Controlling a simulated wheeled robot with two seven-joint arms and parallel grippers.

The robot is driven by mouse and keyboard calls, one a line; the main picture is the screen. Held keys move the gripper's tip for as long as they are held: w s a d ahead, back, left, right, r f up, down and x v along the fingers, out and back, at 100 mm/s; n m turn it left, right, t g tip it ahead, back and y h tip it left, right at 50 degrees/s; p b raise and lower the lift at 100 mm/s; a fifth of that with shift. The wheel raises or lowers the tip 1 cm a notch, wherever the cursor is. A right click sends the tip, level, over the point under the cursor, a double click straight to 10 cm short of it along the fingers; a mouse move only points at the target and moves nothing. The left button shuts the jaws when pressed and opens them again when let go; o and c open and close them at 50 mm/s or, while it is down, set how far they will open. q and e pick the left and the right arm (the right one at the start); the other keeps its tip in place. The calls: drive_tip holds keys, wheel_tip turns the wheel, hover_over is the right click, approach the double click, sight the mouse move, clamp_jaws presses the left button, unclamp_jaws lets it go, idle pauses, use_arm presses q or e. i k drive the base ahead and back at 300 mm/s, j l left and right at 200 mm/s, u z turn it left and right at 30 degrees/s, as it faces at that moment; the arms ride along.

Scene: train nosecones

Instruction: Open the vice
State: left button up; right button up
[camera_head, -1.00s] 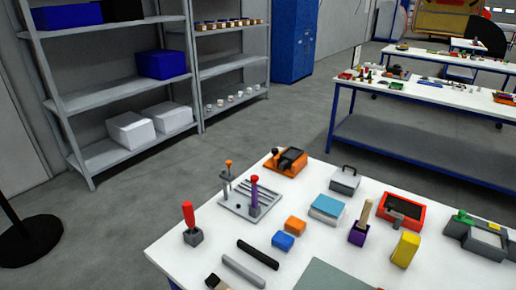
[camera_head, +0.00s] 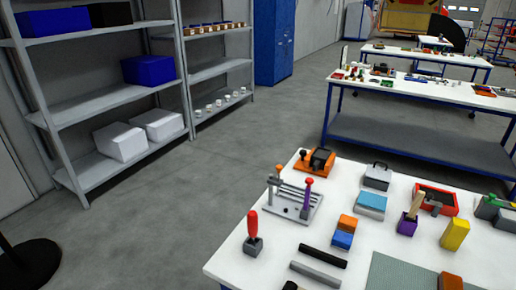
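An orange device with a black top (camera_head: 316,160) stands at the far left corner of the near white worktable (camera_head: 385,240). A grey block-like device with green parts (camera_head: 490,208) sits at the right edge of the picture and is partly cut off. I cannot tell for certain which of these, if either, is the vice, or whether any jaws are open. Neither of my grippers is in view.
The table carries a red-handled tool (camera_head: 253,232), a grey slotted plate (camera_head: 292,203), a blue box (camera_head: 370,206), a yellow block (camera_head: 455,235) and dark bars (camera_head: 323,256). Grey shelves (camera_head: 100,97) stand left. Open floor lies between the shelves and table.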

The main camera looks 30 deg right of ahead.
sight(302, 153)
drive_tip(key=i+j+u, duration=0.55)
drive_tip(key=i, duration=0.3)
drive_tip(key=i+j+u, duration=0.25)
drive_tip(key=i, duration=0.2)
drive_tip(key=i+z, duration=0.45)
drive_tip(key=i+j+z, duration=0.2)
drive_tip(key=i+z, duration=0.25)
drive_tip(key=i+l+z, duration=0.2)
drive_tip(key=z, duration=0.25)
drive_tip(key=i+z, duration=0.35)
drive_tip(key=z, duration=0.15)
drive_tip(key=i+z, duration=0.3)
drive_tip(key=z, duration=0.15)
drive_tip(key=i+j+z, duration=0.1)
drive_tip(key=i+z, duration=0.2)
drive_tip(key=z, duration=0.2)
drive_tip(key=i+j+z, duration=0.25)
drive_tip(key=z, duration=0.2)
